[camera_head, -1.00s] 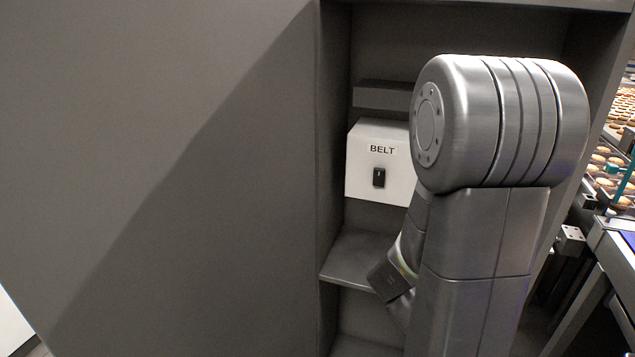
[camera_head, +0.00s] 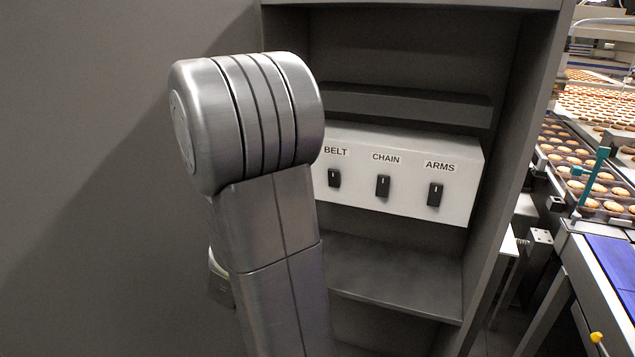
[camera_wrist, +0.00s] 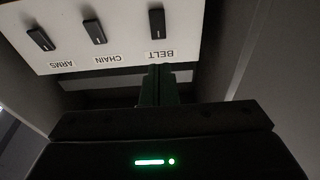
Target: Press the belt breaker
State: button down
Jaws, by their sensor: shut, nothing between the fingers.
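The BELT breaker (camera_head: 334,178) is a small black switch at the left end of a white box (camera_head: 400,205) in a grey cabinet. Its label is above it in the head view. In the wrist view the box is upside down, with the BELT breaker (camera_wrist: 157,22) at the top, right of CHAIN and ARMS. My gripper (camera_wrist: 160,72) is shut and empty, its fingertips by the BELT label in that picture. A gap to the breaker shows in the picture; whether the fingers touch the box is unclear. In the head view my arm hides my gripper.
The CHAIN breaker (camera_head: 383,186) and ARMS breaker (camera_head: 435,194) sit on the same box. A ledge (camera_head: 405,103) is above and a shelf (camera_head: 400,275) below. Cabinet walls stand at both sides. Biscuit trays (camera_head: 590,190) and a blue belt (camera_head: 612,255) are at the right.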

aim_at(332, 174)
jog(key=p+x, duration=0.2)
jog(key=x, duration=1.2)
jog(key=shift+p, duration=0.4)
jog(key=shift+r, duration=0.1)
